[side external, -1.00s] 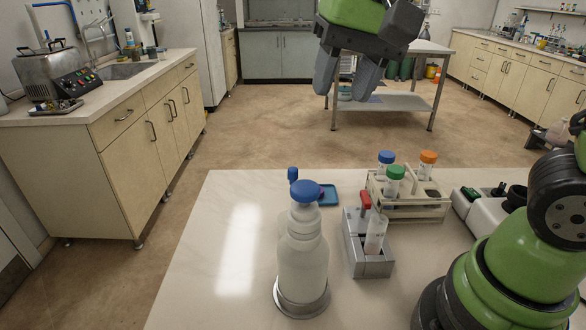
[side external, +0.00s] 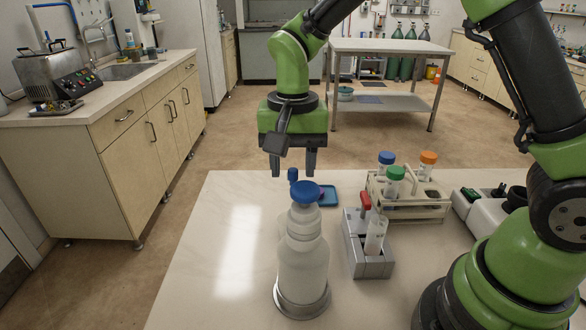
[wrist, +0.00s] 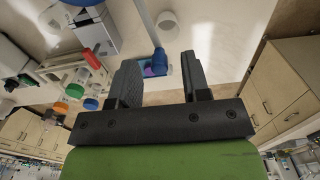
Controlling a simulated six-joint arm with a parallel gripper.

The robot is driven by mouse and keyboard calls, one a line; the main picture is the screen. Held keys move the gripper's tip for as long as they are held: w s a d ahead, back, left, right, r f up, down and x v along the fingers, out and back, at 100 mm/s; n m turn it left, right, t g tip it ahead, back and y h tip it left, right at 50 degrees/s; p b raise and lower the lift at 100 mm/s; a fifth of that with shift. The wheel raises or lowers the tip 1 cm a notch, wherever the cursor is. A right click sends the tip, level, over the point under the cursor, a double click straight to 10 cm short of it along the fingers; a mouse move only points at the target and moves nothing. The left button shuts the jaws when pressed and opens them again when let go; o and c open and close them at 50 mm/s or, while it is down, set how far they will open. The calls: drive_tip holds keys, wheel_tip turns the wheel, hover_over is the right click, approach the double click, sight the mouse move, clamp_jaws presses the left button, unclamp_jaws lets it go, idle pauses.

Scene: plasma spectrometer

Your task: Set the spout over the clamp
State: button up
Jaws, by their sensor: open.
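My gripper (side external: 293,168) is open and points down beyond the blue-capped white bottle (side external: 303,255). A small blue tip (side external: 292,176) shows between and just below its fingers. In the wrist view, my open gripper (wrist: 160,66) has a slim grey tube with a blue end (wrist: 160,61) between its fingers in the picture. This may be the spout; I cannot tell whether it joins the bottle or touches a finger. A grey metal block with a red handle (side external: 366,201), possibly the clamp, stands right of the bottle and holds a clear vial (side external: 376,233). The block also shows in the wrist view (wrist: 98,36).
A pale rack (side external: 420,205) with blue, green and orange capped tubes stands behind the block, to the right. A small blue tray (side external: 328,195) lies behind the bottle. The table's left side is clear. A white device (side external: 485,215) sits at the right.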

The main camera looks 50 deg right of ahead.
drive_tip(key=shift+f, duration=0.75)
clamp_jaws()
